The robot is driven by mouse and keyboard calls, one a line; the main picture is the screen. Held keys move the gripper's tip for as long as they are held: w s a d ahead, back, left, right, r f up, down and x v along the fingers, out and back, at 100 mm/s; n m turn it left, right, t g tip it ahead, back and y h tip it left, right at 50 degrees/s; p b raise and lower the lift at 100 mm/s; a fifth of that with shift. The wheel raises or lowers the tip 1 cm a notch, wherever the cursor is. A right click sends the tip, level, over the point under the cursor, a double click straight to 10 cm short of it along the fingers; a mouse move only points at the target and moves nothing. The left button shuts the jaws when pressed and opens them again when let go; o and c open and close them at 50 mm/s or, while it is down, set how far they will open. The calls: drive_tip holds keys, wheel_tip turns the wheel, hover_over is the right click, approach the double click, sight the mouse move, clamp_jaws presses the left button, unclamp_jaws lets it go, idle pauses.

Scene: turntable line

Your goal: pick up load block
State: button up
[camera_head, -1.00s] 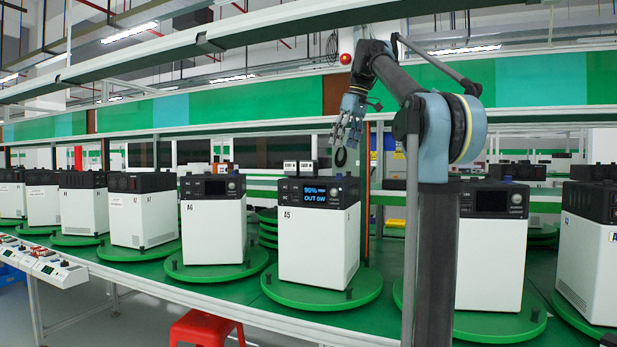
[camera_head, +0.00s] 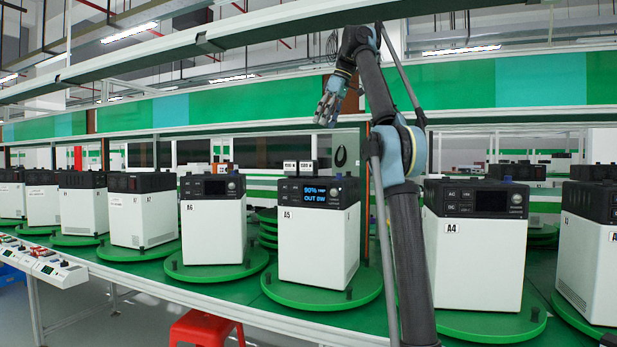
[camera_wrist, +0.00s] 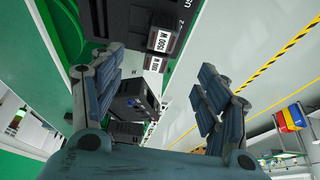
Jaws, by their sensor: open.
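Two small load blocks, dark with white label faces, stand side by side on top of the A5 unit (camera_head: 318,245): the left one (camera_head: 290,167) and the right one (camera_head: 307,167). The wrist view shows the two labelled blocks close together at upper centre, one (camera_wrist: 161,40) nearer the top edge and the other (camera_wrist: 153,64) just below it. My gripper (camera_head: 328,110) is open and empty, above and slightly right of the blocks, with its fingers pointing down. In the wrist view the fingers (camera_wrist: 158,95) are spread wide, and neither touches a block.
The A6 unit (camera_head: 213,235) stands left of A5 and the A4 unit (camera_head: 470,260) right, each on a green turntable. A long shelf beam (camera_head: 250,135) runs behind. A red stool (camera_head: 205,328) stands in front. Space above A5 is open.

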sight(309, 161)
drive_tip(key=shift+x, duration=8.3)
drive_tip(key=shift+s+a, duration=0.1)
drive_tip(key=shift+s, duration=0.1)
drive_tip(key=c, duration=1.6)
drive_tip(key=shift+o, duration=0.2)
wheel_tip(309, 161, up, 9)
drive_tip(key=shift+r, duration=0.5)
